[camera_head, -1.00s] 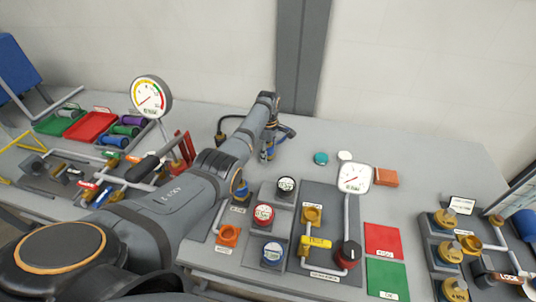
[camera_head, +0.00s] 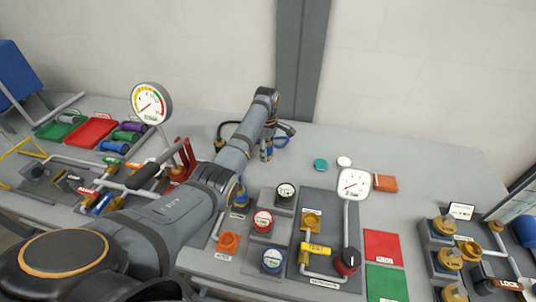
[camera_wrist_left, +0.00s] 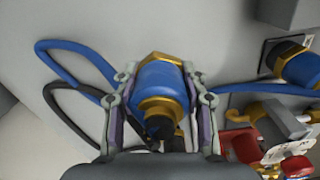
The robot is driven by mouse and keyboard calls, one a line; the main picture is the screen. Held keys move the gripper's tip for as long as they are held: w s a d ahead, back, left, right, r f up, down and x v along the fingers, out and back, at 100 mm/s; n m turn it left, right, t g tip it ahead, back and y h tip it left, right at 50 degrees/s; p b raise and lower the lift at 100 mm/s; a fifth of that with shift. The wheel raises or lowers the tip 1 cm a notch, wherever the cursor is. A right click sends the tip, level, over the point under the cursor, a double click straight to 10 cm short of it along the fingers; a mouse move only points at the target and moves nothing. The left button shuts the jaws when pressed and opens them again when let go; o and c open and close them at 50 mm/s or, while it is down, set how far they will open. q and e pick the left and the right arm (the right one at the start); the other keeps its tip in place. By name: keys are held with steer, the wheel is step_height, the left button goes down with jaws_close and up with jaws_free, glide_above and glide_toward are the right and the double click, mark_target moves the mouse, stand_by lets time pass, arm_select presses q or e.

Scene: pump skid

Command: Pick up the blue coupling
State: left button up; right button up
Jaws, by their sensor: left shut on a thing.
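The blue coupling (camera_wrist_left: 160,82) has a blue body with brass ends. In the left wrist view it lies between the two fingers of my left gripper (camera_wrist_left: 160,105), which are shut on it. A blue hose (camera_wrist_left: 65,50) loops off to the left and a black hose hangs near it. In the head view my left gripper (camera_head: 268,143) is at the back of the bench, small and partly hidden by its own arm. A second blue coupling (camera_wrist_left: 302,68) with a brass hex sits on a plate at the right in the wrist view. My right gripper is not in view.
A dial gauge (camera_head: 151,103), a red tray (camera_head: 92,126) and pipework stand on the left. A valve panel (camera_head: 325,245) with a white gauge (camera_head: 353,183) is right of my arm. Teal (camera_head: 320,165) and white discs lie behind it. The back right of the bench is clear.

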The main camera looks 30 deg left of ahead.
arm_select(q)
steer(key=s+d+r+p, duration=0.2)
steer(key=s+r+p, duration=0.7)
steer(key=s, duration=0.4)
steer(key=shift+p, duration=0.55)
steer(key=shift+w+f, duration=0.1)
